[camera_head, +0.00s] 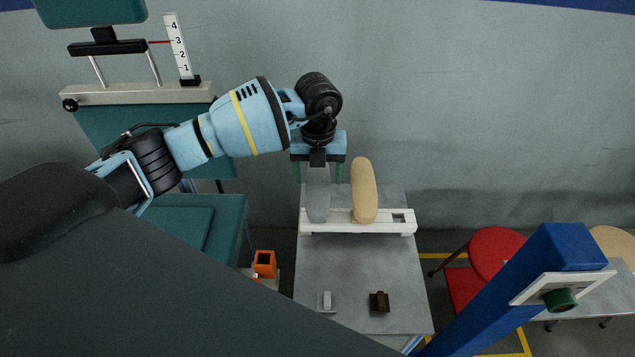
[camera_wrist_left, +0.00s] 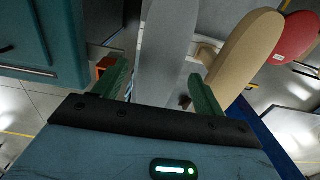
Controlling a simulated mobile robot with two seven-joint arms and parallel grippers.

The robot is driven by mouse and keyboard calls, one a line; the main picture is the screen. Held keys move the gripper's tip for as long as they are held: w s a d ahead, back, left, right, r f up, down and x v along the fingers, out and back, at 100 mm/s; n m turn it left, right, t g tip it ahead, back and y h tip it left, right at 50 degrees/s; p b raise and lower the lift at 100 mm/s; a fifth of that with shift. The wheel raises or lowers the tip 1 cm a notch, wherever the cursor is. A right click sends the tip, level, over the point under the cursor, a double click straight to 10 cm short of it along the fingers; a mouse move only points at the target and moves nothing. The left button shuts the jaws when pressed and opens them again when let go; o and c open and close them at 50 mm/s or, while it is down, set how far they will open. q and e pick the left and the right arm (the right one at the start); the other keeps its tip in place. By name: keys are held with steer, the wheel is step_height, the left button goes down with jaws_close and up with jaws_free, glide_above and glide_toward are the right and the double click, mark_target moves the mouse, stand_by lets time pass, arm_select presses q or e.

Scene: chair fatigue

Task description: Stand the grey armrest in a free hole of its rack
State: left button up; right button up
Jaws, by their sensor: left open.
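The grey armrest (camera_head: 317,196) stands upright at the left end of the white rack (camera_head: 345,228) on the grey table. Its lower end meets the rack, but whether it is fully in a hole cannot be told. My left gripper (camera_head: 318,175) is open above it, with its green fingers apart on either side of the armrest's upper part. In the left wrist view the grey armrest (camera_wrist_left: 165,45) lies between the open fingers of the left gripper (camera_wrist_left: 160,82), with gaps visible. A tan armrest (camera_head: 364,190) stands in the rack's middle. An empty hole (camera_head: 398,217) shows at the right end.
A small grey block (camera_head: 326,301) and a dark brown block (camera_head: 379,302) sit on the table's front (camera_head: 360,270). A teal chair (camera_head: 200,225) stands left, beside an orange holder (camera_head: 264,264). A blue post (camera_head: 520,285) and red stool (camera_head: 495,250) are at right.

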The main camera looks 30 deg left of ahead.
arm_select(q)
steer(key=shift+r, duration=2.05)
